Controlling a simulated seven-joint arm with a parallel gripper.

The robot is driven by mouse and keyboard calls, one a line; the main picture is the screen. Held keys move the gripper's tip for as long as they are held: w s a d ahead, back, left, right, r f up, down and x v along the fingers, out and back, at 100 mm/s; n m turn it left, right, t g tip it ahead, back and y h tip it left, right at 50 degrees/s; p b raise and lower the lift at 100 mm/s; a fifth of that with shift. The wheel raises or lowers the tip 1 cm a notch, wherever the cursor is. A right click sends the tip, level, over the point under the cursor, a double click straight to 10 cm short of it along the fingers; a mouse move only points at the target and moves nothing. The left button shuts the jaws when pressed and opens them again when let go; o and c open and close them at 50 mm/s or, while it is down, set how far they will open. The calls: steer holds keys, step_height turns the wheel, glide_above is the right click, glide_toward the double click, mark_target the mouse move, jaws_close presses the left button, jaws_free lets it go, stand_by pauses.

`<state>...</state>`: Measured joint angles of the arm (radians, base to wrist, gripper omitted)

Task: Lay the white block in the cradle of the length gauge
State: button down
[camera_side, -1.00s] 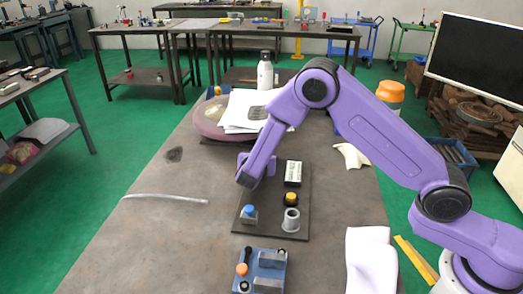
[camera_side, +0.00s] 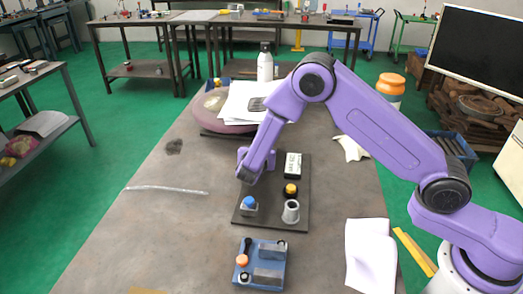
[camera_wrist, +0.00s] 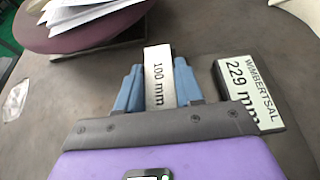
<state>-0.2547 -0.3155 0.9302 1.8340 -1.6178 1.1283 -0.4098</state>
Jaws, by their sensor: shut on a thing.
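The white block (camera_wrist: 159,75), marked "100 mm", is between the two blue-grey fingers of my gripper (camera_wrist: 157,88) in the wrist view. My gripper is shut on it. In the side view my gripper (camera_side: 246,172) is over the left back part of a dark plate (camera_side: 272,218), and the block cannot be made out there. A black-edged panel (camera_wrist: 249,92) reading "229 mm" is right of my gripper; in the side view it sits on the plate (camera_side: 293,165). A blue fixture (camera_side: 248,275) with two grey blocks stands nearer the camera. I cannot tell which part is the gauge's cradle.
A blue button (camera_side: 249,202), a yellow-topped button (camera_side: 290,190) and a grey hollow cylinder (camera_side: 291,212) stand on the plate. A round mauve base with papers (camera_side: 240,103) and a bottle (camera_side: 265,64) are behind. The bench left of the plate is mostly clear.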

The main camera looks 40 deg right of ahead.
steer(key=shift+f, duration=0.35)
steer(key=c, duration=0.6)
jaws_free()
steer(key=shift+c, duration=0.2)
steer(key=v, duration=1.7)
steer(key=shift+s+a+r, duration=0.1)
steer(key=shift+s, duration=0.05)
